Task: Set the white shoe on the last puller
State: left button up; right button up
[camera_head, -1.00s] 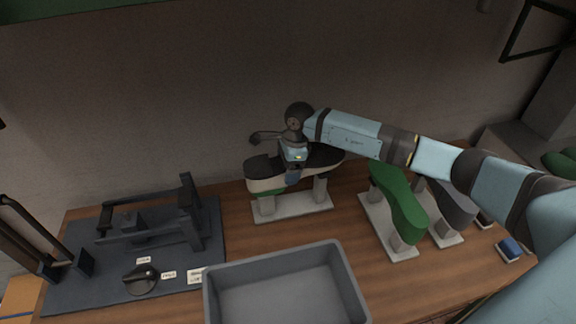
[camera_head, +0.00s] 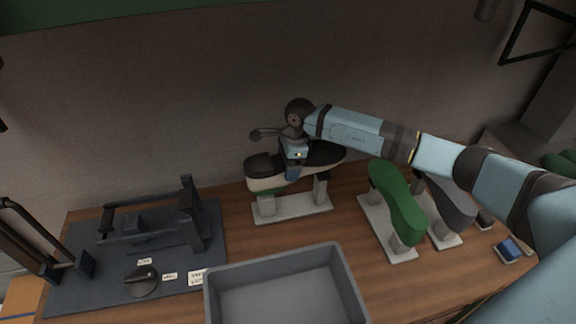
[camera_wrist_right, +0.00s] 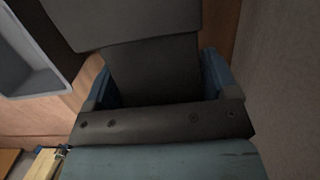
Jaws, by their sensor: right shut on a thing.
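The white shoe (camera_head: 262,183) has pale sides and a dark top, and lies sideways just above the posts of a pale stand (camera_head: 292,208). My right gripper (camera_head: 293,174) is shut on its middle from above and hides part of it. In the right wrist view a dark part of the held shoe (camera_wrist_right: 155,70) fills the space between the blue fingers. The last puller (camera_head: 150,222), a dark frame with bars and uprights, stands on a dark board at the left. My left gripper is not in view.
A grey open bin (camera_head: 345,275) stands at the front middle. A green last (camera_head: 397,203) and a dark grey one (camera_head: 450,206) stand on pale stands at the right. A black knob (camera_head: 140,281) and small labels sit at the board's front. Wood shows between board and shoe stand.

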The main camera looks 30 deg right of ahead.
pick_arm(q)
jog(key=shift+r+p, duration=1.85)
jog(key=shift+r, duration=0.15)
pick_arm(e)
jog(key=shift+w+r, duration=0.1)
jog(key=shift+r, duration=4.75)
jog(key=shift+g, duration=0.4)
jog(key=shift+f, duration=0.1)
pick_arm(q)
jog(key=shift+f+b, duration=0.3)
jog(key=shift+b, duration=0.05)
